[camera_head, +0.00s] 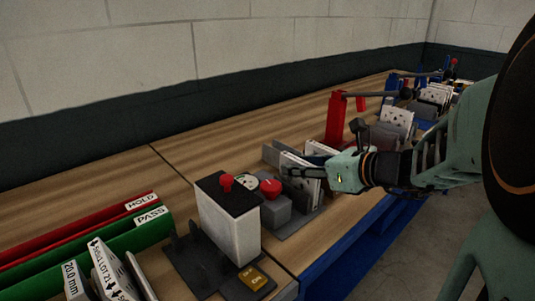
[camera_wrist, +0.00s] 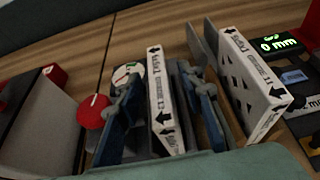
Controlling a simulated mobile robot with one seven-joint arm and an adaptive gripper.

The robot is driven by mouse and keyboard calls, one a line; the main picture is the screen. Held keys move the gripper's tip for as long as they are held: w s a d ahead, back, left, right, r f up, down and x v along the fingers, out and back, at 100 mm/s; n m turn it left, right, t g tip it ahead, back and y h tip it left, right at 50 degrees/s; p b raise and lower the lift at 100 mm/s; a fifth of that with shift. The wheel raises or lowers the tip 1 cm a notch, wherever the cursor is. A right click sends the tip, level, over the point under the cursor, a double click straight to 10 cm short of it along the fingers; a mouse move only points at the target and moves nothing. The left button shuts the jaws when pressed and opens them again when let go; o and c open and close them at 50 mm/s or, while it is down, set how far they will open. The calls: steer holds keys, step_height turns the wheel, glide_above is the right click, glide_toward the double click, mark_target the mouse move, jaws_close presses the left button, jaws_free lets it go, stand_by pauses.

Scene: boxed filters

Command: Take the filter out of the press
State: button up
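A white boxed filter (camera_wrist: 160,105) with black arrows on its narrow edge stands upright between the two fingers of my gripper (camera_wrist: 160,115) in the wrist view. Slivers of space show beside it, so the fingers look open around it. It stands beside a unit with a round gauge (camera_wrist: 127,74) and a red knob (camera_wrist: 93,111), which I take to be the press. In the head view my gripper (camera_head: 301,172) reaches in from the right over upright white filter panels (camera_head: 303,180) beside the gauge and red knob (camera_head: 270,188). The fingertips' contact is hidden.
Another white filter (camera_wrist: 252,85) with triangular holes stands at right, near a green "0 mm" display (camera_wrist: 278,45). A white box with a red button (camera_head: 229,222) stands at left. Red HOLD (camera_head: 80,228) and green PASS (camera_head: 100,240) channels lie farther left. A red frame (camera_head: 336,118) stands behind.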

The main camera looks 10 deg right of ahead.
mark_target(285, 162)
steer(key=x, duration=0.2)
steer(key=b+x, duration=0.1)
steer(key=x, duration=0.2)
steer(key=shift+w+r, duration=0.1)
steer(key=shift+r, duration=0.15)
jaws_close()
